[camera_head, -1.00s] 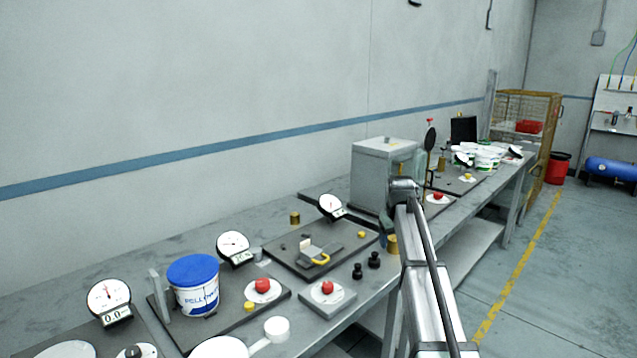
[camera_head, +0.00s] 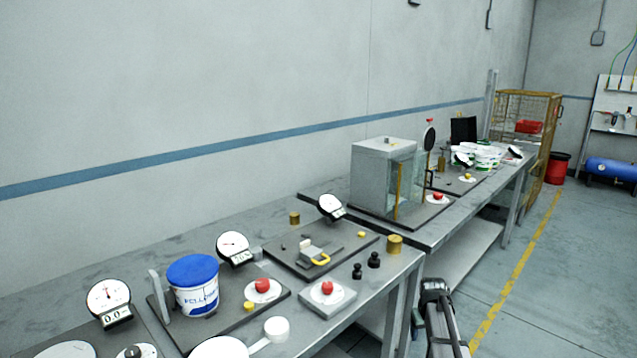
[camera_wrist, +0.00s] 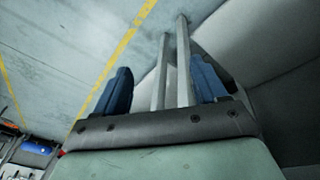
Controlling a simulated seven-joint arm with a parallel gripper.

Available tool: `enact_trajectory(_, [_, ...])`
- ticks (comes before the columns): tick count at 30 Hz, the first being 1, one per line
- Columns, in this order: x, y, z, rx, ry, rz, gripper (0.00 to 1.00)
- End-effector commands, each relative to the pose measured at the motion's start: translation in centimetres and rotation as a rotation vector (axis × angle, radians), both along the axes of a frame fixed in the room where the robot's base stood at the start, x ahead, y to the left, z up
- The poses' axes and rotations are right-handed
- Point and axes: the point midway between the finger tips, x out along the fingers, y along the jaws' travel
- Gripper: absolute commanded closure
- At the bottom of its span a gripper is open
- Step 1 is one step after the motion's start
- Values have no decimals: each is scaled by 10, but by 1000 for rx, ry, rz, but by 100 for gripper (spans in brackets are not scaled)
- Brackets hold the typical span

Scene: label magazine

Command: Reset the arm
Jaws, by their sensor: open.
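My gripper shows in the wrist view (camera_wrist: 168,85) with its two dark blue fingers spread apart and nothing between them. Grey table legs and the floor with yellow lines lie beyond the fingers. In the head view my arm is low at the bottom, right of the near workbench (camera_head: 375,262). The fingertips are hard to make out there.
A white tub with a blue lid (camera_head: 193,285), dial gauges (camera_head: 233,247), red buttons (camera_head: 327,287) and a brass weight (camera_head: 394,244) stand on the bench. A glass-fronted cabinet (camera_head: 383,180) stands on the far bench. The floor right of the benches (camera_head: 560,280) is clear.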

Motion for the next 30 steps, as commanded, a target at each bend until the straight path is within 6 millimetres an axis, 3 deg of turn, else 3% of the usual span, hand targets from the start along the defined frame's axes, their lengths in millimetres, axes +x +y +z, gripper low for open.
enact_trajectory(3, [-32, 20, -44, 20, 56, -3, 29])
enact_trajectory(15, [-140, 74, -161, 69, 235, -24, 29])
enact_trajectory(21, [-201, 98, -207, 86, 325, -37, 29])
enact_trajectory(30, [-301, 129, -261, 99, 463, -57, 29])
